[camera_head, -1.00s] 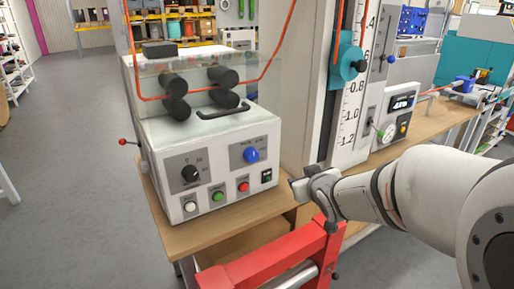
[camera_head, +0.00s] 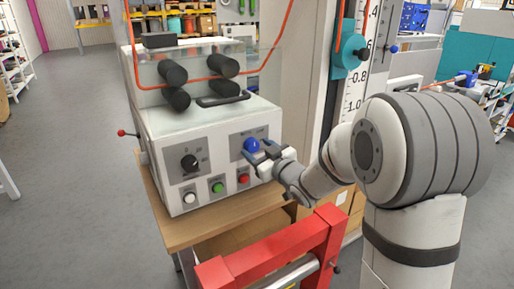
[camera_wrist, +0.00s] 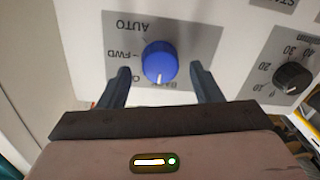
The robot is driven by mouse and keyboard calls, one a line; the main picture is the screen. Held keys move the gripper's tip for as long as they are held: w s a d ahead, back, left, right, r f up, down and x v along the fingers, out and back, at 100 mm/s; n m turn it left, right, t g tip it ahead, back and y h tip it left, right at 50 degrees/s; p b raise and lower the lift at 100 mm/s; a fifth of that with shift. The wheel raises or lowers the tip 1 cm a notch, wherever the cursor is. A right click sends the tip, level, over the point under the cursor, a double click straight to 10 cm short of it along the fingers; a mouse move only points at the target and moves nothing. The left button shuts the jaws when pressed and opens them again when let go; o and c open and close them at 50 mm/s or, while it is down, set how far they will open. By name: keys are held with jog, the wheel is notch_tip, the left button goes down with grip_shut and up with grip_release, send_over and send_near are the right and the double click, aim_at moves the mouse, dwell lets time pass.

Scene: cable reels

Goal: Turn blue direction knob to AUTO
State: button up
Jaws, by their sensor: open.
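The blue direction knob (camera_head: 251,145) is on a grey plate at the right of the white machine's front panel. In the wrist view the blue knob (camera_wrist: 160,62) appears upside down, with AUTO and FWD printed beside it and other lettering partly hidden. I cannot tell surely which mark it points to. My gripper (camera_head: 262,153) is in front of the knob. Its fingers are open, one on each side of the knob in the wrist view, with gaps showing between them and it.
A black dial (camera_head: 190,163) sits left on the same panel. White (camera_head: 190,197), green (camera_head: 218,187) and red (camera_head: 243,179) buttons lie below, close to my gripper. A red frame (camera_head: 275,258) stands in front of the bench (camera_head: 185,232). Black rollers and orange cable are above.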

jog(key=shift+w+a, duration=0.4)
jog(key=shift+w, duration=0.15)
jog(key=c, duration=1)
